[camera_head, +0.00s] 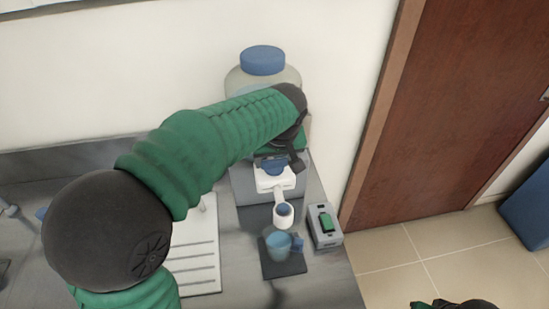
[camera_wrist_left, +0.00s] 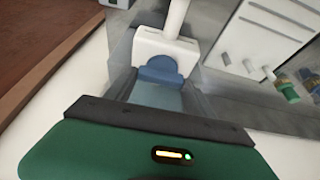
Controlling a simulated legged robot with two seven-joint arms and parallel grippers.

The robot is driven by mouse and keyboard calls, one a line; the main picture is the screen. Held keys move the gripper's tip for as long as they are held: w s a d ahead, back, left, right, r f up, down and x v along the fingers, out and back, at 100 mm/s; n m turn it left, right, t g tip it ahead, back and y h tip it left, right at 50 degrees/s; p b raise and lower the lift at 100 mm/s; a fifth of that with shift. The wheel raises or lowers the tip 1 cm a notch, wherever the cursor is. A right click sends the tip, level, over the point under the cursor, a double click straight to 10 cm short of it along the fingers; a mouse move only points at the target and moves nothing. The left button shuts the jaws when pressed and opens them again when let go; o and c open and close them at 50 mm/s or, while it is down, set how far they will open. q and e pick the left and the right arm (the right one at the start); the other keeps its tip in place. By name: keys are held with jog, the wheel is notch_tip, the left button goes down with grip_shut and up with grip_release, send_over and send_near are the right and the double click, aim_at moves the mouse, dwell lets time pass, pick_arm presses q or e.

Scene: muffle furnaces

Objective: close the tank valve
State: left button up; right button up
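The tank (camera_head: 235,82) is a clear container with a blue lid, at the back against the wall, partly hidden by my left arm. Its white valve (camera_head: 276,180) has a blue lever (camera_head: 272,165) and a spout pointing down at the front. My left gripper (camera_head: 284,160) is at the valve's top, with dark fingers close by the lever; contact cannot be told. In the left wrist view the white valve (camera_wrist_left: 165,47) and blue lever (camera_wrist_left: 158,70) lie just beyond my green gripper housing, and the fingertips are not clear. A dark green part of my right gripper (camera_head: 455,304) shows at the bottom edge.
A light blue cup (camera_head: 277,246) stands on a dark mat (camera_head: 284,268) below the spout. A grey box with a green switch (camera_head: 325,226) is to its right. A white drying rack (camera_head: 196,262) is left. A brown door (camera_head: 450,110) stands right of the counter.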

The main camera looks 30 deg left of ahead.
pick_arm(q)
jog(key=shift+o, duration=0.8)
jog(key=v, duration=1.7)
jog(key=shift+w+p, duration=0.15)
jog(key=shift+p, duration=0.3)
jog(key=shift+f, duration=0.15)
